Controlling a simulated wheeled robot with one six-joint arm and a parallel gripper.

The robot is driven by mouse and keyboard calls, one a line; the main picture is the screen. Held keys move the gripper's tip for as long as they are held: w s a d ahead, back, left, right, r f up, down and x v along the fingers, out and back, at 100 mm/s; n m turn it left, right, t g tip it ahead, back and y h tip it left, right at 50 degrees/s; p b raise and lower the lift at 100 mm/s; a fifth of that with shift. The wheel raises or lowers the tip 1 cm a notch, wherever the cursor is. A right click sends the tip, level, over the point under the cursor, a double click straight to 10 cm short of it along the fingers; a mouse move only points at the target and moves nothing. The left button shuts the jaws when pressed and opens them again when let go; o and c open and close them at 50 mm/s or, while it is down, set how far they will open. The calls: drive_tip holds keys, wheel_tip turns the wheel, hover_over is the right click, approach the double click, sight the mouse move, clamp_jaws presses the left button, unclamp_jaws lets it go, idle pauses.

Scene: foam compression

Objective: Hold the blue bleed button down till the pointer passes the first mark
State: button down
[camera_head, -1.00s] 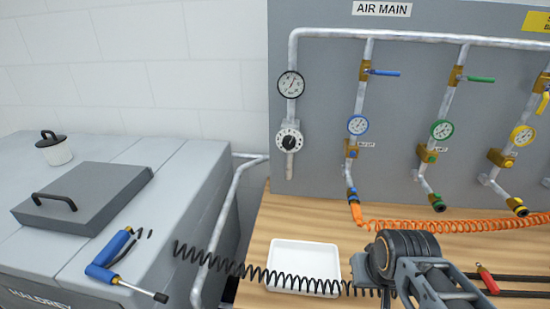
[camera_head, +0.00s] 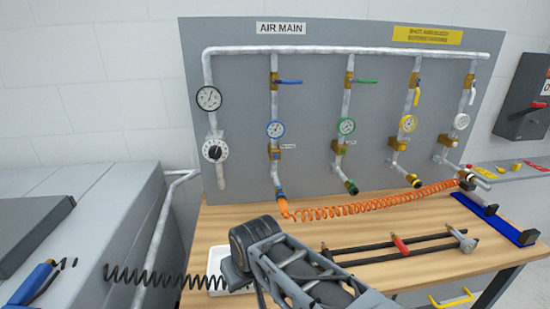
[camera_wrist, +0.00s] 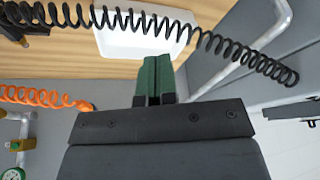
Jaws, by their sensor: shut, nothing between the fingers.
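The blue branch of the air panel has a blue-rimmed gauge (camera_head: 275,129), a blue lever (camera_head: 289,82) and a brass block (camera_head: 274,153) below the gauge. Any blue button on the block is too small to make out, and so are the gauge's pointer and marks. My gripper (camera_wrist: 153,75) shows in the wrist view with its green fingers shut together and empty. It is over the bench area near the white tray, apart from the panel. In the head view my arm hides the fingers.
A black coiled cord (camera_wrist: 180,30) crosses close to my fingers, over the white tray (camera_wrist: 140,42). An orange coiled hose (camera_head: 370,204) runs along the wooden bench (camera_head: 400,230). Green (camera_head: 346,127) and yellow (camera_head: 408,124) gauges stand right of the blue one. A black-barred tool (camera_head: 400,245) lies in front.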

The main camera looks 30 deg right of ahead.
sight(276, 156)
drive_tip(key=w+d+r+m+t+y, duration=0.1)
drive_tip(key=w+d+r+m, duration=0.1)
drive_tip(key=w+d+m, duration=0.3)
drive_tip(key=w+d+r+m+t, duration=0.1)
drive_tip(key=w+d+r+m, duration=0.15)
drive_tip(key=w, duration=0.45)
drive_tip(key=w+d+r+m+t, duration=0.1)
drive_tip(key=w+d+m, duration=0.1)
drive_tip(key=d, duration=0.3)
drive_tip(key=w+d+r+m+t+h, duration=0.1)
drive_tip(key=w+d+m, duration=0.2)
drive_tip(key=d, duration=0.2)
drive_tip(key=w+d+r+m+t, duration=0.1)
drive_tip(key=w+d+m, duration=0.1)
drive_tip(key=d, duration=0.3)
drive_tip(key=shift+w+d+r+m+t+h+p, duration=0.2)
drive_tip(key=shift+d+r+m+t+h+p, duration=0.15)
drive_tip(key=shift+m, duration=0.4)
drive_tip(key=shift+f, duration=0.1)
drive_tip(key=shift+w+d+p, duration=0.25)
drive_tip(key=shift+w+p, duration=0.15)
drive_tip(key=shift+w, duration=0.15)
drive_tip(key=shift+w+d+p, duration=0.55)
drive_tip(key=shift+w+p, duration=0.05)
drive_tip(key=shift+w, duration=0.55)
drive_tip(key=shift+w+d+p, duration=0.55)
drive_tip(key=shift+w, duration=0.55)
drive_tip(key=shift+w+d+p, duration=0.55)
drive_tip(key=shift+w+p, duration=0.05)
drive_tip(key=shift+w, duration=0.55)
